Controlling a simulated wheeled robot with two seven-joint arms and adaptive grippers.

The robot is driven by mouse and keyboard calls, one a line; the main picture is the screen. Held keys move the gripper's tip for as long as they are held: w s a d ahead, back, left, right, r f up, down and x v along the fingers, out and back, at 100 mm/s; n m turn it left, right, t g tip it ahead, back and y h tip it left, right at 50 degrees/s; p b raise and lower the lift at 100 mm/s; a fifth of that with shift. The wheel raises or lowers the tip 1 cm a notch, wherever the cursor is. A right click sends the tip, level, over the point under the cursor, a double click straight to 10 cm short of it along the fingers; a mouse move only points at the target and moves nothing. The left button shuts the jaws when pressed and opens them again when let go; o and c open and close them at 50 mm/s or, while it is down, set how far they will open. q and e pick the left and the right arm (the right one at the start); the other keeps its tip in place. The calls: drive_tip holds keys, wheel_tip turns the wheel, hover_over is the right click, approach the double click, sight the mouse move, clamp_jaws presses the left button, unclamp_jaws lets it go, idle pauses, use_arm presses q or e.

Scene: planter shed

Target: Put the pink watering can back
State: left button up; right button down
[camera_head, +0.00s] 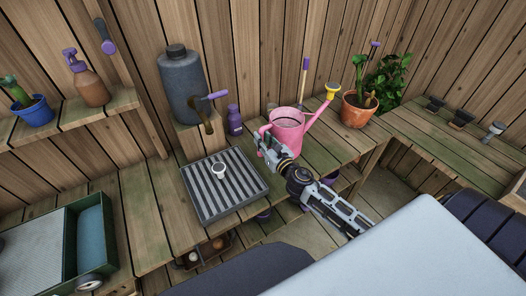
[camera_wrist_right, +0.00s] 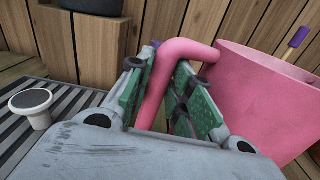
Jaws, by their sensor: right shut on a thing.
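The pink watering can (camera_head: 288,131) is upright at the back of the wooden bench, right of the slatted grey tray. Its spout points right and ends in a yellow rose (camera_head: 332,91). My right gripper (camera_head: 266,146) reaches it from the front and is shut on its handle. In the right wrist view, the green-padded fingers (camera_wrist_right: 163,88) lie on both sides of the pink handle (camera_wrist_right: 187,49), with the can's body (camera_wrist_right: 255,95) to the right. I cannot tell whether the can's base touches the bench. My left gripper is not in view.
The slatted tray (camera_head: 224,207) holds a small white round piece (camera_head: 219,171). A grey canister (camera_head: 184,85) on a wooden block and a purple bottle (camera_head: 234,120) stand left of the can. A potted plant (camera_head: 358,109) stands right of the spout. Bare bench (camera_head: 148,215) lies left of the tray.

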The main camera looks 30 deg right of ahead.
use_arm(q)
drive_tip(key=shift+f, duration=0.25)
use_arm(e)
drive_tip(key=shift+f, duration=0.55)
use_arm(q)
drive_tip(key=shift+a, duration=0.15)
use_arm(e)
drive_tip(key=shift+f, duration=0.1)
drive_tip(key=shift+f+b, duration=1.2)
drive_tip(key=shift+f, duration=0.85)
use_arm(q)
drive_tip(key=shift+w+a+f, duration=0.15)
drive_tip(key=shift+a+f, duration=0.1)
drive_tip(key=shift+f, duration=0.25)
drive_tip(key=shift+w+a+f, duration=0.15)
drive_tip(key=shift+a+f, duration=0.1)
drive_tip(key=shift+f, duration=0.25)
use_arm(e)
drive_tip(key=c, duration=1.3)
unclamp_jaws()
drive_tip(key=shift+f, duration=0.1)
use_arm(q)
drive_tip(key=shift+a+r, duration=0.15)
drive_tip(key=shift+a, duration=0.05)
